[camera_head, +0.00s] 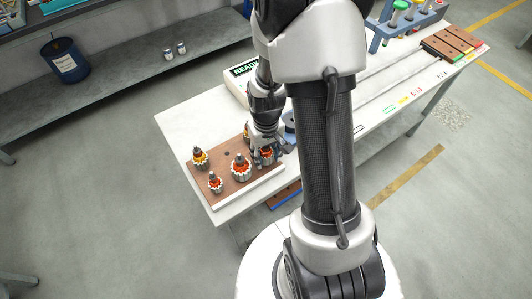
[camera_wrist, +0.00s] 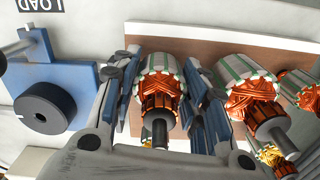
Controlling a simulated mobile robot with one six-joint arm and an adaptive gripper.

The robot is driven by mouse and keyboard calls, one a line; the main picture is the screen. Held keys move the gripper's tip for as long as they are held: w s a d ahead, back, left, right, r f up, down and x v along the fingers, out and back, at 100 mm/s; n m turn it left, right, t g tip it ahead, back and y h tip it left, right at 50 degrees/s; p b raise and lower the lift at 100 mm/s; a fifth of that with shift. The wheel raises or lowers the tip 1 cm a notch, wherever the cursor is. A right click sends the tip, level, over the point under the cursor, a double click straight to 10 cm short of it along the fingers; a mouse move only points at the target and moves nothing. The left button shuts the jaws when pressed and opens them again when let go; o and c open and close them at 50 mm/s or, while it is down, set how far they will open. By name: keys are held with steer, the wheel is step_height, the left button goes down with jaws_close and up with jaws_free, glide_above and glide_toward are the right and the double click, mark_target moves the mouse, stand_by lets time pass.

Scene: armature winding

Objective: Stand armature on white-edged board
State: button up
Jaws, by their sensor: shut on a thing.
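The white-edged board (camera_head: 228,192) is a brown board with a white front edge, on the near left of the white table. Its brown surface and white edge also show in the wrist view (camera_wrist: 205,33). My gripper (camera_head: 265,156) is over the board's right end, fingers pointing down. In the wrist view my gripper (camera_wrist: 165,100) is shut on an armature (camera_wrist: 159,92) with copper windings, a white-and-green slotted core and a dark shaft. I cannot tell whether its lower end touches the board. Other armatures stand on the board, one close to the right finger (camera_wrist: 248,92).
An orange-wound armature (camera_head: 241,168), a small one (camera_head: 215,183) and a yellow-wound one (camera_head: 200,158) stand left of my gripper. A blue fixture with a black disc (camera_wrist: 47,107) is beside it. A blue rack (camera_head: 400,22) is far right.

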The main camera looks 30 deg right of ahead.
steer(key=shift+f, duration=0.1)
stand_by(0.5)
steer(key=o, duration=1.4)
step_height(320, 180, up, 12)
steer(key=shift+r, duration=0.1)
step_height(320, 180, up, 12)
steer(key=s+a+r+t, duration=0.1)
steer(key=s+a+t, duration=0.1)
steer(key=s+a, duration=0.3)
steer(key=s+a+r+n+t, duration=0.1)
steer(key=s+a+r+t, duration=0.1)
steer(key=s+a, duration=0.3)
steer(key=s, duration=0.3)
steer(key=shift+s+a+t, duration=0.15)
steer(key=shift+a+t, duration=0.15)
steer(key=shift+a, duration=0.05)
